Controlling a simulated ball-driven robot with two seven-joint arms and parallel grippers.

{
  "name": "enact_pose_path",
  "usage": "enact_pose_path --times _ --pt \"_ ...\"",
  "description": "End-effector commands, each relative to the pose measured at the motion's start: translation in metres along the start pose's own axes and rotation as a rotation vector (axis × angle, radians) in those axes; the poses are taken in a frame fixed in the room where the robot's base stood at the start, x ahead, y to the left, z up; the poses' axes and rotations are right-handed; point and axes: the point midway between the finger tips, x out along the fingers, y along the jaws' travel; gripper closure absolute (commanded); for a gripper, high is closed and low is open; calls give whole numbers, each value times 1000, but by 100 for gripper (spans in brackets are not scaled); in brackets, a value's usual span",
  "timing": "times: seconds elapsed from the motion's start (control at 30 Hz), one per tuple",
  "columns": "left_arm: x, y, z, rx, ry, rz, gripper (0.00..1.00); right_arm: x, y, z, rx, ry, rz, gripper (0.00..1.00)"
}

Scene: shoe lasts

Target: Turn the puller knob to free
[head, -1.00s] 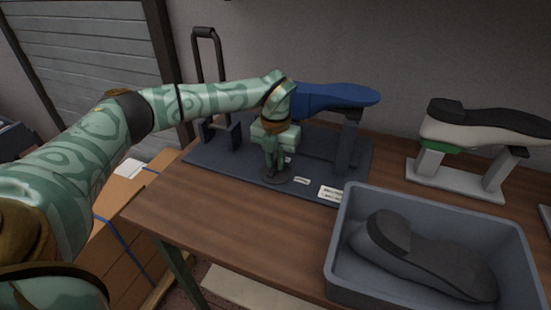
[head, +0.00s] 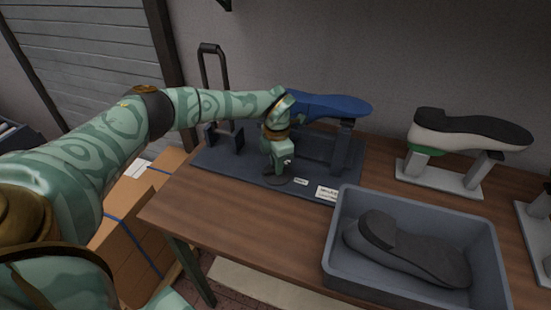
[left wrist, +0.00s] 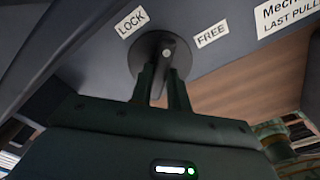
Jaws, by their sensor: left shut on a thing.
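The puller (head: 222,158) is a dark blue-grey stand with a tall handle and a blue shoe last (head: 330,106) on top. Its dark round knob (head: 285,181) is at the front of the base, and it shows in the left wrist view (left wrist: 146,46) between a LOCK label (left wrist: 130,22) and a FREE label (left wrist: 211,33). A pale dot on the knob's grip bar lies between the two labels. My left gripper (head: 270,173) points down at the knob, its fingers (left wrist: 162,84) shut on the bar. The right gripper is out of view.
A grey bin (head: 335,235) holding a dark last stands at the front right of the wooden table (head: 215,210). A white and black last (head: 470,130) on a pale stand is behind it. Bare tabletop lies in front of the puller.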

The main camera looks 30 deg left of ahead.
Motion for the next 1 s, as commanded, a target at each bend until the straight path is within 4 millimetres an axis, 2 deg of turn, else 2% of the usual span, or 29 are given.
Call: enact_pose_path --times 0.2,0.6,1.0 --pt "-4 1 1 203 -3 4 100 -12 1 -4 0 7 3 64" --pt "-2 1 1 555 -3 4 100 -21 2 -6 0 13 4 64" --pt "-2 1 1 752 -2 5 100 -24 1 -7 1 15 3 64"
